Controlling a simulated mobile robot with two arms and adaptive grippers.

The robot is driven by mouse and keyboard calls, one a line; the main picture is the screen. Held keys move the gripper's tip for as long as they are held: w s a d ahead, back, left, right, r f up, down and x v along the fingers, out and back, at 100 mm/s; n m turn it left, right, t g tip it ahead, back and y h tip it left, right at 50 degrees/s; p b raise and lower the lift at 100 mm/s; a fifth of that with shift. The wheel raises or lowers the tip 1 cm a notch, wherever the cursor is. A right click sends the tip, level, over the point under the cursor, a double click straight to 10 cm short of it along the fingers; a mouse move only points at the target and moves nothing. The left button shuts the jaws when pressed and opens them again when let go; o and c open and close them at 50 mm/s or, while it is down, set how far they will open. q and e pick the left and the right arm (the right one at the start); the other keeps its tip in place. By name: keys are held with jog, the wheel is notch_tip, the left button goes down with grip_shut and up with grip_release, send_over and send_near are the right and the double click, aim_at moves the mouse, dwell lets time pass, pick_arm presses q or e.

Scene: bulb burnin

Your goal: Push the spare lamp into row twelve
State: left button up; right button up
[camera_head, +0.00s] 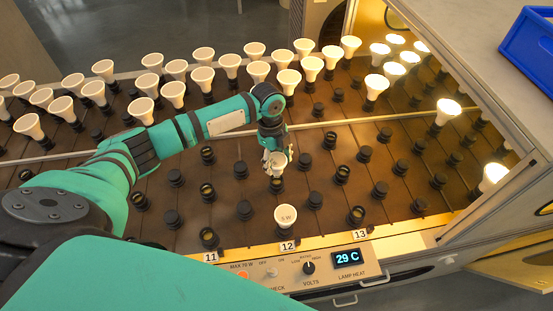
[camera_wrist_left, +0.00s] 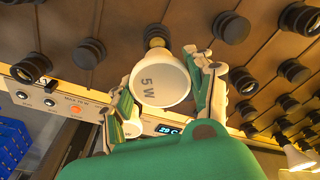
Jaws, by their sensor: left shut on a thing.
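My left gripper (camera_head: 275,160) reaches over the middle of the board and points down. It is shut on a white lamp, which shows in the left wrist view (camera_wrist_left: 160,82) with "5 W" on its broad face, between the two fingers. In the head view the fingers largely hide this lamp, and a dark socket (camera_head: 276,185) shows just below it. I cannot tell whether they touch. Another white lamp (camera_head: 286,216) stands at the front of the board, just behind the row twelve label (camera_head: 287,246). My right gripper is not in view.
Many white lamps (camera_head: 202,76) stand at the back left, and several lit lamps (camera_head: 447,109) stand at the right. Capped and open sockets surround the gripper. The front control panel (camera_head: 308,268) reads 29 C. A blue bin (camera_head: 530,48) sits at the upper right.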

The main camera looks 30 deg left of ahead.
pick_arm(q)
jog(key=shift+f, duration=0.3)
jog(key=shift+f+b, duration=0.9)
jog(key=shift+f, duration=0.75)
jog(key=o, duration=1.2)
jog(key=shift+o, duration=0.2)
jog(key=shift+r, duration=0.15)
jog(key=r, duration=0.4)
jog(key=a+r, duration=0.1)
jog(key=r, duration=0.6)
jog(key=shift+w+a+r, duration=0.1)
jog(key=shift+a+r, duration=0.15)
jog(key=shift+r, duration=0.1)
